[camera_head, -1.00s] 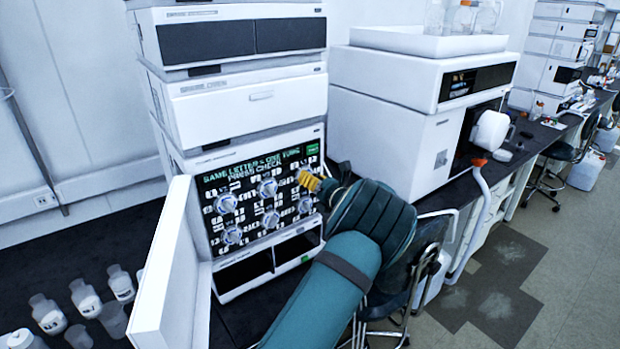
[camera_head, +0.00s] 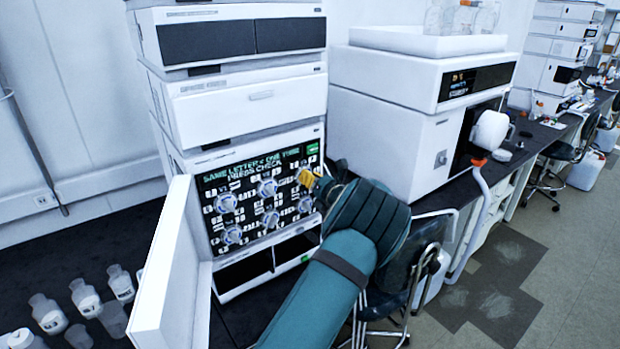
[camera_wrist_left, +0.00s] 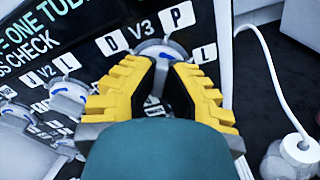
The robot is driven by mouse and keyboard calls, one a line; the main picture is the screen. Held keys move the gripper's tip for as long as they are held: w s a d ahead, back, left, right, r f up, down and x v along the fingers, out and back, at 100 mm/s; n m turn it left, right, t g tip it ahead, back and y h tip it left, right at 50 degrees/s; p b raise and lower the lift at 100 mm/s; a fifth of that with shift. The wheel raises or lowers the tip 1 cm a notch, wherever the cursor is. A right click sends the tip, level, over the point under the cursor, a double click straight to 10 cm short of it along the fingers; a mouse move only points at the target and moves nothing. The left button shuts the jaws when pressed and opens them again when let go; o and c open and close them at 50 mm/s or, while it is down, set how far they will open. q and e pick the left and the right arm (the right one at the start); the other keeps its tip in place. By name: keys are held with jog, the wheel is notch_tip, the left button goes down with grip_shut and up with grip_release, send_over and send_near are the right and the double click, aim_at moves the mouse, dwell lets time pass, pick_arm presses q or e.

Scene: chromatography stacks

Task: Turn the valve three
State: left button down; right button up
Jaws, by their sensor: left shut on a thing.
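The valve panel (camera_head: 250,240) is the dark front with white letter tags and several round silver knobs. Valve three's knob (camera_wrist_left: 162,50), under the V3 label, shows in the left wrist view as a silver disc with a blue top, among tags D, P and L. My left gripper (camera_head: 308,178), with yellow fingers, is at the panel's upper right and hides this knob in the head view. In the left wrist view its fingers (camera_wrist_left: 160,72) are shut on the knob, one on each side. The knob's lower part is hidden. My right gripper is not in view.
A white open door (camera_head: 165,265) stands out at the panel's left. Several bottles (camera_head: 85,298) stand on the dark bench further left. A white instrument (camera_head: 400,130) stands to the right of the stack. V2's knob (camera_wrist_left: 68,92) lies left of V3.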

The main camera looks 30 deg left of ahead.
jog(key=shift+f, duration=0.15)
pick_arm(q)
jog(key=shift+s+a+n+b, duration=0.1)
jog(key=shift+n+b, duration=2.75)
jog(key=shift+n, duration=0.15)
jog(key=shift+s+a+n+b, duration=0.1)
jog(key=shift+n+b, duration=2.7)
jog(key=shift+n, duration=0.2)
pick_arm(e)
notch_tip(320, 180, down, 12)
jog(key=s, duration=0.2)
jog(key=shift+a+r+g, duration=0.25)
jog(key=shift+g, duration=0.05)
pick_arm(q)
jog(key=shift+r, duration=0.1)
jog(key=c, duration=1)
grip_release()
jog(key=shift+d, duration=0.15)
